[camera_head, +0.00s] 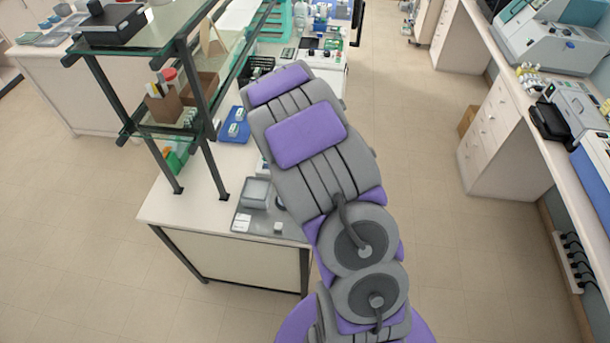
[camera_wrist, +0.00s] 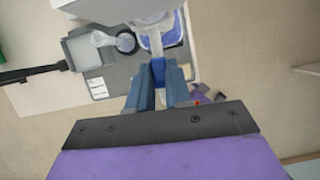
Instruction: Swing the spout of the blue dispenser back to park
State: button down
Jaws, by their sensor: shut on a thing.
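In the wrist view my gripper (camera_wrist: 159,84) is shut on a narrow blue piece, which looks like the spout (camera_wrist: 158,70) of the blue dispenser. The dispenser (camera_wrist: 172,30) shows just beyond the fingers as a pale upper part with blue around it. It stands at the right end of a grey tray (camera_wrist: 122,84). Its upper end is cut off by the top of the picture. In the head view my arm covers the dispenser and my gripper. The spout's exact angle is hard to tell.
The grey tray also lies on the bench corner in the head view (camera_head: 247,228), with a grey box (camera_head: 256,192) on it. A glass shelf rack (camera_head: 205,130) stands left of my arm. A blue tray (camera_head: 235,124) lies farther back. Open floor lies to the right.

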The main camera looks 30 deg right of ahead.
jog(key=shift+s+d+n, duration=0.15)
jog(key=shift+d+n, duration=0.1)
jog(key=shift+n, duration=0.15)
dwell(0.3)
jog(key=c, duration=1)
grip_release()
jog(key=shift+c, duration=0.2)
jog(key=p+v, duration=0.4)
jog(key=v, duration=1.3)
jog(key=shift+d, duration=0.15)
jog(key=shift+s+r, duration=0.15)
